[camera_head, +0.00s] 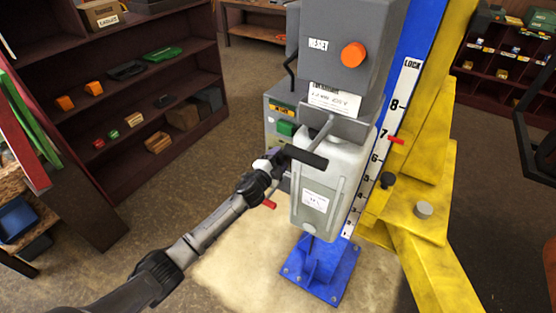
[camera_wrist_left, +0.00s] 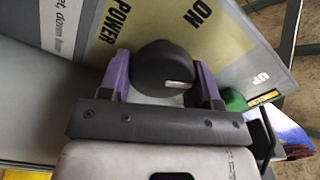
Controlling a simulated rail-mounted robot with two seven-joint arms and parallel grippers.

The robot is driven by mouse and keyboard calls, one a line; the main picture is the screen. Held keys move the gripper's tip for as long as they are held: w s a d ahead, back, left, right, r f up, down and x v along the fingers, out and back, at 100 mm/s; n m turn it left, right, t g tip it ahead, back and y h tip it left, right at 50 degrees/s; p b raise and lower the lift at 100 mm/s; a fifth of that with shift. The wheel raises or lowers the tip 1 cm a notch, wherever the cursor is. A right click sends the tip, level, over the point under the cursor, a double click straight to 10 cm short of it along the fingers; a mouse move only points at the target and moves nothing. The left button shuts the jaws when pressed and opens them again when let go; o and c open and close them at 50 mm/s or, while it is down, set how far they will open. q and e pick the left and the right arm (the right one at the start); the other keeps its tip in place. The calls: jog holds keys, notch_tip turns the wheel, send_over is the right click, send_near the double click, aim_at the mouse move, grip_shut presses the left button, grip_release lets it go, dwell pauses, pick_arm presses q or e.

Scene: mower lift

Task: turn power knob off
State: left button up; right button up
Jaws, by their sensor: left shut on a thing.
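The power knob (camera_wrist_left: 165,68) is round and black, with a small pale mark on its lower right side. It sits on a grey panel with yellow areas reading POWER and ON, in the left wrist view. My left gripper (camera_wrist_left: 163,82) has its two purple fingers on either side of the knob, shut on it. In the head view my left gripper (camera_head: 276,160) reaches the lower part of the grey control box (camera_head: 281,102), behind a black-handled lever (camera_head: 305,156). The knob is hidden there. My right gripper is not in view.
A green button (camera_wrist_left: 234,99) is close to the right finger. The grey unit with an orange RESET button (camera_head: 354,54), the white tank (camera_head: 338,160) and the blue and yellow lift post (camera_head: 422,185) stand just right. Shelves (camera_head: 130,90) are at left; floor between is open.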

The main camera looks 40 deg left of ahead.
pick_arm(q)
jog(key=m, duration=0.3)
jog(key=shift+f+m, duration=0.15)
jog(key=shift+m, duration=0.55)
jog(key=o, duration=0.9)
jog(key=shift+c, duration=0.2)
jog(key=shift+s, duration=0.15)
jog(key=s+d+b, duration=0.1)
jog(key=s, duration=1.2)
jog(key=shift+s+d, duration=0.25)
jog(key=shift+d, duration=0.05)
